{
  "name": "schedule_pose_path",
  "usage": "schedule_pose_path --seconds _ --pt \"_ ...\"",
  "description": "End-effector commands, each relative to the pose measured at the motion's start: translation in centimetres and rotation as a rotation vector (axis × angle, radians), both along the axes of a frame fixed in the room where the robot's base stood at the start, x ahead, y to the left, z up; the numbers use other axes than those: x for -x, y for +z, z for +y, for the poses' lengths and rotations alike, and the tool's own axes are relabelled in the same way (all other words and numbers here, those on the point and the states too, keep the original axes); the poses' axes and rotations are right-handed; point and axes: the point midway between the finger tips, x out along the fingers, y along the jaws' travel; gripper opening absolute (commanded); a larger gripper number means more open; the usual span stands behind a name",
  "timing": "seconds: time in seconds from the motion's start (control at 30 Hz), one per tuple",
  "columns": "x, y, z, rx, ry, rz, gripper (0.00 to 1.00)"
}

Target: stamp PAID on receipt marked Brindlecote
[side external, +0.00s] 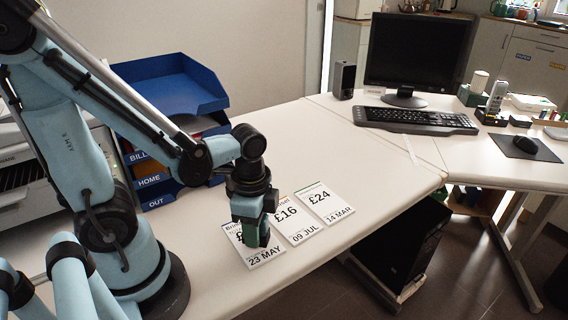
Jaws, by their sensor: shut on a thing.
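Three white receipts lie in a row on the desk. The left receipt (266,257) shows "Bri" at its top edge and "23 MAY" at the bottom; the rest of its name and its price are mostly hidden by my gripper. The middle receipt (297,229) reads £16, 09 JUL. The right receipt (325,204) reads £24, 14 MAR. My gripper (254,230) points down over the left receipt, shut on a small dark block, apparently the stamp (262,238), mostly hidden between the fingers. I cannot tell whether it touches the paper.
Blue letter trays (172,92) labelled BILL, HOME and OUT stand behind my arm. A keyboard (416,120), a monitor (415,50) and a speaker (343,80) sit further back. The desk's front edge is close to the receipts. The desk between receipts and keyboard is clear.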

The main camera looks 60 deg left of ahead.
Motion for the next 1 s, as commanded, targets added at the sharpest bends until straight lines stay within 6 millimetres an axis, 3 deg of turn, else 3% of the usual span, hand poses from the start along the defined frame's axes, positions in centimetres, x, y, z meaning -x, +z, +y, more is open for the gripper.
schedule_pose_path --seconds 1.0 --pt "-0.06 -0.89 0.00 0.000 0.000 0.000 0.19"
